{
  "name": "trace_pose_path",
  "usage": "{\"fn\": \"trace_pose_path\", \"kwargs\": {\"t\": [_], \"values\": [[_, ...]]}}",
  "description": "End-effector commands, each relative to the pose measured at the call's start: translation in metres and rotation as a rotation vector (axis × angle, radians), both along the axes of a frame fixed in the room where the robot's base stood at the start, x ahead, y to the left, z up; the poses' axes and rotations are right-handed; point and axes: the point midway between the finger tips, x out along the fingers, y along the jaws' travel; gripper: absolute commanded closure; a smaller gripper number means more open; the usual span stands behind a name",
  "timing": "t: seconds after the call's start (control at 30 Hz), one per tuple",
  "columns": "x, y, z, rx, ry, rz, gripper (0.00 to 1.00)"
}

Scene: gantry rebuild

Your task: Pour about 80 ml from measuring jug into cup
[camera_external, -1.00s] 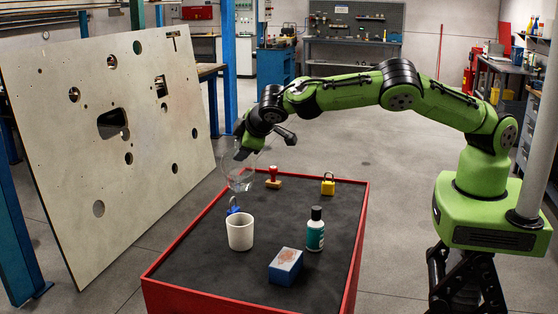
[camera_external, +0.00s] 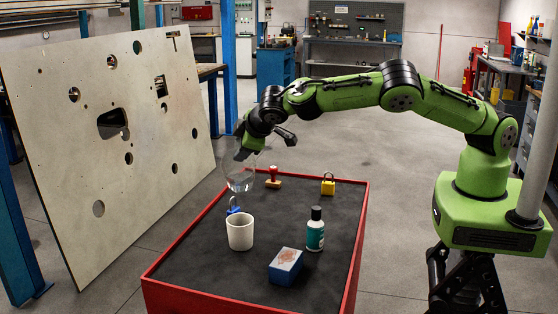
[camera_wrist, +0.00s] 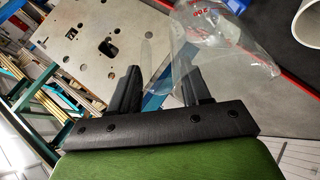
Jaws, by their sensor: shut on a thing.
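The clear measuring jug (camera_external: 241,179) is held by my gripper (camera_external: 243,153) above the far left part of the table. In the wrist view the jug (camera_wrist: 225,50) has red markings, and the fingers of my gripper (camera_wrist: 160,88) are shut on it. The jug looks tilted in the wrist view. A little clear liquid seems to lie low in it in the external view; the amount cannot be told. The white cup (camera_external: 240,232) stands upright on the table, below and in front of the jug, apart from it. The cup's rim also shows in the wrist view (camera_wrist: 283,38).
The black table (camera_external: 190,266) has a red rim. On it are a blue padlock (camera_external: 234,206), a red-handled stamp (camera_external: 273,178), a yellow padlock (camera_external: 328,184), a teal bottle (camera_external: 315,232) and a blue block (camera_external: 286,267). A large holed panel (camera_external: 110,150) leans at the left.

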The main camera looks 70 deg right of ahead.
Motion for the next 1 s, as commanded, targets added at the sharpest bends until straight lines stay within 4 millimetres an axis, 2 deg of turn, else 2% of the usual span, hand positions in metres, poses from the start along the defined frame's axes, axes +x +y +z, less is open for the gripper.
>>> {"fn": "trace_pose_path", "kwargs": {"t": [0.7,0.83,1.0], "values": [[0.001,-0.001,0.001,0.008,0.001,-0.001,1.00],[0.003,-0.010,0.005,0.074,0.022,-0.004,1.00],[0.011,-0.032,0.008,0.215,0.073,-0.006,1.00]]}}
